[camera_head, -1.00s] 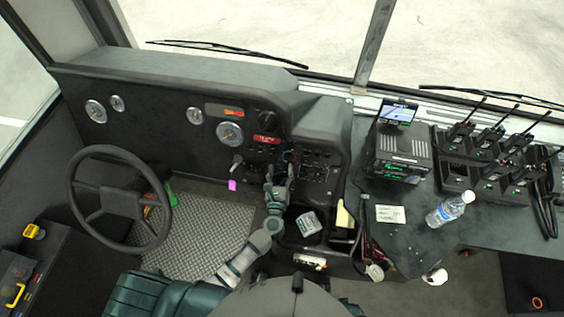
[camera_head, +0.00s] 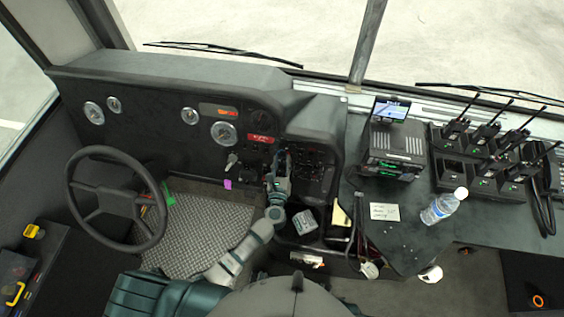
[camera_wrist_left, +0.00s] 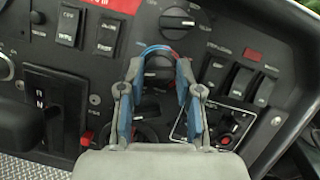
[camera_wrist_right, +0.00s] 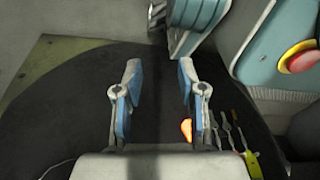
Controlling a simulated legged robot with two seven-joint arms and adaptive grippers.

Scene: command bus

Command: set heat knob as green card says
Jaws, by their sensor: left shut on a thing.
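The heat knob (camera_wrist_left: 158,68) is a dark round knob under a blue-and-red arc on the black panel in the left wrist view. My left gripper (camera_wrist_left: 158,76) has a finger on either side of it and is shut on it. In the head view my left gripper (camera_head: 281,160) is at the centre panel and covers the knob. A small green piece (camera_head: 168,194), maybe the green card, is beside the steering wheel; its writing is too small to read. My right gripper (camera_wrist_right: 160,72) is open and empty, away from the panel.
Another dark knob (camera_wrist_left: 178,19) sits just above, with rocker switches (camera_wrist_left: 254,82) to the right. A pink tag (camera_head: 227,184) hangs left of my arm. A white card (camera_head: 384,212), a bottle (camera_head: 443,206) and several radios (camera_head: 486,133) are on the right counter.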

